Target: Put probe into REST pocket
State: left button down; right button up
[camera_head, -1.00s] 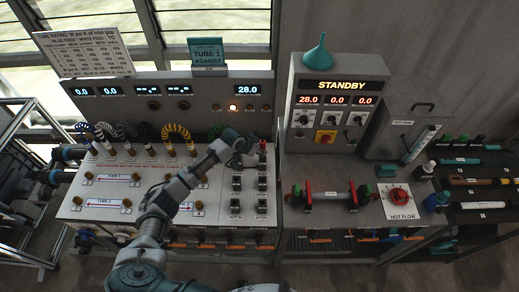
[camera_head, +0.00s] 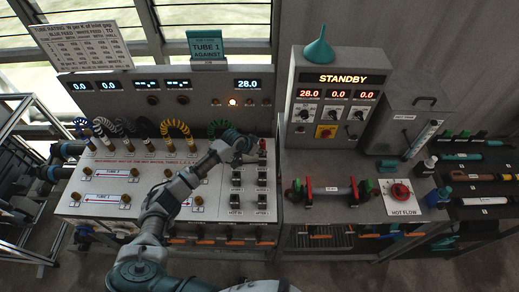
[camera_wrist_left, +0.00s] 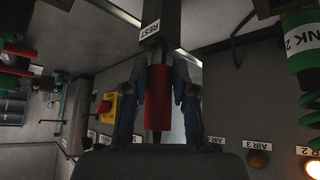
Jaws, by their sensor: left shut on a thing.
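My left gripper (camera_head: 242,145) is over the right part of the sloped bench panel, beside a column of dark pockets. In the left wrist view its fingers (camera_wrist_left: 160,105) are shut on the red handle of the probe (camera_wrist_left: 158,98). A dark block labelled REST, the REST pocket (camera_wrist_left: 153,22), is directly beyond the end of the red handle. The handle lines up with it, and its far end meets or overlaps the block. I cannot tell whether the probe's tip is inside. The probe is too small to make out in the head view. My right gripper is not in view.
Coiled hoses (camera_head: 175,128) stand along the back of the sloped panel (camera_head: 110,168). A green coil (camera_wrist_left: 301,42) is at the wrist view's right. The STANDBY cabinet (camera_head: 316,100) and a red-clamped tube (camera_head: 330,190) are to the right.

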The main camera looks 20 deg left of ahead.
pick_arm(q)
jog(key=c, duration=0.8)
grip_release()
jog(key=shift+c, duration=0.2)
jog(key=shift+r, duration=0.15)
notch_tip(320, 180, up, 6)
jog(key=s+a+p, duration=0.1)
jog(key=p, duration=0.1)
jog(key=shift+s+r, duration=0.25)
jog(key=shift+s, duration=0.15)
jog(key=shift+a, duration=0.1)
